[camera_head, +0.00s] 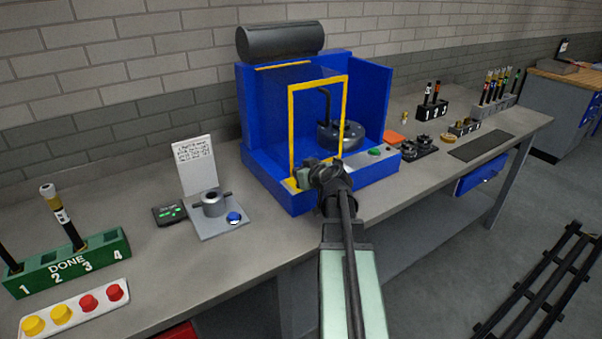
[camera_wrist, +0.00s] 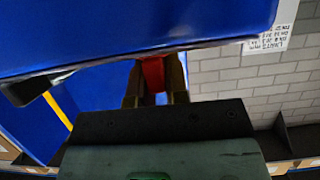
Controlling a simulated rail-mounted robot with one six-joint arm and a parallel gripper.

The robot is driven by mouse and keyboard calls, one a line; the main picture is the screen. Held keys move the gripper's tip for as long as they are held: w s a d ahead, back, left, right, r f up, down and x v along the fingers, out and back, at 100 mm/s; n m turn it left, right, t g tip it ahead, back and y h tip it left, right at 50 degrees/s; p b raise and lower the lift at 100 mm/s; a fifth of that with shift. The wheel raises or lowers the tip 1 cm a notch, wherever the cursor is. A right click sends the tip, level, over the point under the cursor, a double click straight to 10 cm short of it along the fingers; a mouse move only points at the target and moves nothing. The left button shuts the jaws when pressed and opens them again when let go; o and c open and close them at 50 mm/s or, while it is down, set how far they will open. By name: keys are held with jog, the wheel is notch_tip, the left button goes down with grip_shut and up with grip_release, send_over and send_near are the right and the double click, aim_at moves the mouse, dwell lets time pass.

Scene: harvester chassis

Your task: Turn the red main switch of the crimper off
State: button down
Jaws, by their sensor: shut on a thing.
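The blue crimper (camera_head: 262,182) stands on the workbench, with a yellow frame (camera_head: 291,125) at its front opening. My gripper (camera_head: 304,176) is at the front left of the crimper's base, low beside the yellow frame. In the wrist view my gripper (camera_wrist: 154,90) has its two fingers on either side of the red switch (camera_wrist: 152,72), shut on it. The blue crimper body (camera_wrist: 120,30) fills the top of that view. In the head view the red switch is hidden by my gripper. Its turn position cannot be told.
A green button (camera_head: 375,153) is on the crimper's front right. Left on the bench (camera_head: 150,255) are a grey fixture (camera_head: 212,205), a small display (camera_head: 168,213), a green numbered rack (camera_head: 65,268) and a strip of coloured buttons (camera_head: 75,308). Several small parts and racks lie right.

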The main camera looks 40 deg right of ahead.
jog(key=shift+s+a+f, duration=0.2)
jog(key=shift+f, duration=0.1)
jog(key=c, duration=1.2)
grip_release()
jog(key=shift+c, duration=0.2)
jog(key=shift+o, duration=0.6)
jog(key=d+p+v, duration=0.1)
jog(key=p+v, duration=0.3)
jog(key=v, duration=0.6)
jog(key=shift+s+a+r, duration=0.25)
jog(key=shift+a+r, duration=0.15)
jog(key=shift+r, duration=0.05)
jog(key=shift+w, duration=0.1)
